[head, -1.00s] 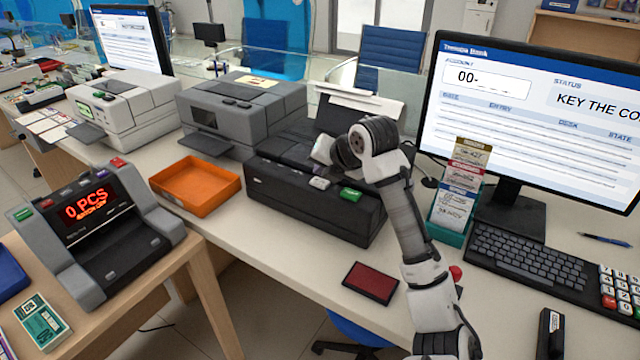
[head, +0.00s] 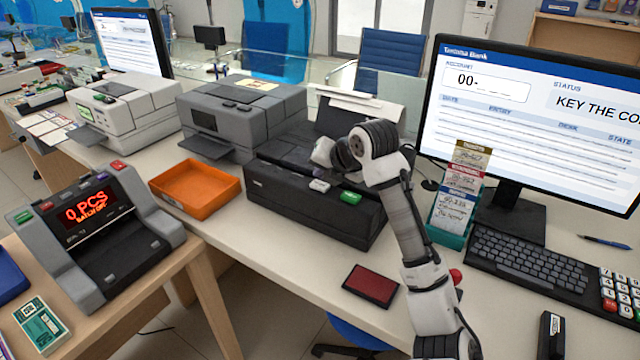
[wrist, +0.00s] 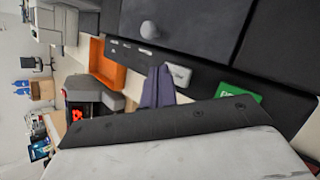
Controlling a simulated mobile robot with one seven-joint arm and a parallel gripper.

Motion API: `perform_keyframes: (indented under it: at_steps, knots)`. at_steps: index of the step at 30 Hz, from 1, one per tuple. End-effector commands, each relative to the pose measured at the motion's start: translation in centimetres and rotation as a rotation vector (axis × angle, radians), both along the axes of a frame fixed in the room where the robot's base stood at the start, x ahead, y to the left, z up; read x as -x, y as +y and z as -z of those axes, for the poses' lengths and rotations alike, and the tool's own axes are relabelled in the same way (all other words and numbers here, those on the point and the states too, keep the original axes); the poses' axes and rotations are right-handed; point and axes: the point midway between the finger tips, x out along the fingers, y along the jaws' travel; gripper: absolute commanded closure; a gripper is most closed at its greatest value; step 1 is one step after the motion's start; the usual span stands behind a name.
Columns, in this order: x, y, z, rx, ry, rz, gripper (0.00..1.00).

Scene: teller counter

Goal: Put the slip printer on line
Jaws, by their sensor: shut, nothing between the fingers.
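The black slip printer (head: 315,205) stands on the counter, with a grey button (head: 319,185) and a green button (head: 351,196) on its top front edge. In the wrist view the printer (wrist: 205,98) fills much of the upper right, with the grey button (wrist: 180,75) and green button (wrist: 238,92) beside my fingers. My gripper (wrist: 158,86) is shut and empty, its purple-grey fingertips close to the grey button. I cannot tell whether they touch the printer. In the head view my wrist hides most of the gripper.
An orange tray (head: 196,188) and a grey printer (head: 243,115) are left of the slip printer. A monitor (head: 530,115), a slip holder (head: 449,232) and a keyboard (head: 535,270) stand right. A red pad (head: 371,283) lies in front.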

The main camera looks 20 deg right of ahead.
Motion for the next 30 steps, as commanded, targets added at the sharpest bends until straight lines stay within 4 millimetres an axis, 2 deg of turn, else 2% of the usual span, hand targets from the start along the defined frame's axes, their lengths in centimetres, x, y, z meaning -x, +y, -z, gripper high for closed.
perform_keyframes:
  at_steps: [22, 30]
  knots:
    - [0.0, 0.0, 0.04, 0.0, 0.0, 0.0, 1.0]
    - [-0.01, 0.0, 0.92, 0.0, 0.0, 0.0, 1.0]
